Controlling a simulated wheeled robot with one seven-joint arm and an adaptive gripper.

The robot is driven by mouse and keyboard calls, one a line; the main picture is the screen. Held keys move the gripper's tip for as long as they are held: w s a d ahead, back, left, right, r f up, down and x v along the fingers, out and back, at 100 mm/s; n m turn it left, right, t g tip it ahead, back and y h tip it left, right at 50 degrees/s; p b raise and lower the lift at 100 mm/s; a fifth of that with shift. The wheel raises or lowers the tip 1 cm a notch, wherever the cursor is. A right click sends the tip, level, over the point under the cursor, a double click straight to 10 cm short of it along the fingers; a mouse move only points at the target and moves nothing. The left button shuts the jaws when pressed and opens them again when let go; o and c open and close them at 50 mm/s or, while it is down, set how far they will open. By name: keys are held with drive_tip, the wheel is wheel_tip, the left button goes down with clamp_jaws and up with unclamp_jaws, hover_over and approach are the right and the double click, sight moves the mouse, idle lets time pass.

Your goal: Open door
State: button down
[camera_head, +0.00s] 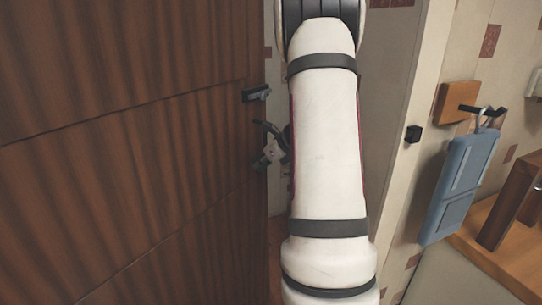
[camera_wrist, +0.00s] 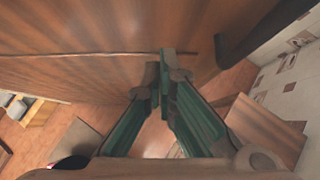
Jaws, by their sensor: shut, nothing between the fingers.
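The brown wooden door (camera_head: 130,150) fills the left of the head view. It stands ajar, with a gap between its free edge and the pale door frame (camera_head: 415,90). Its dark handle (camera_head: 257,93) is near that edge. My arm reaches into the gap. My gripper (camera_head: 272,150) is just below the handle by the door's edge, partly hidden by my arm. In the wrist view, my gripper (camera_wrist: 161,72) has its green fingers together and empty, in front of the door's wood face (camera_wrist: 90,75). I cannot tell whether the tips touch it.
A black catch (camera_head: 413,133) sits on the frame. On the right, a blue board (camera_head: 460,185) hangs from a wooden hook block (camera_head: 457,102) above a wooden counter (camera_head: 495,262). Tiled wall (camera_head: 385,60) shows through the gap.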

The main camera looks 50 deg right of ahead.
sight(241, 168)
drive_tip(key=shift+w+a+f, duration=0.1)
drive_tip(key=shift+w, duration=2)
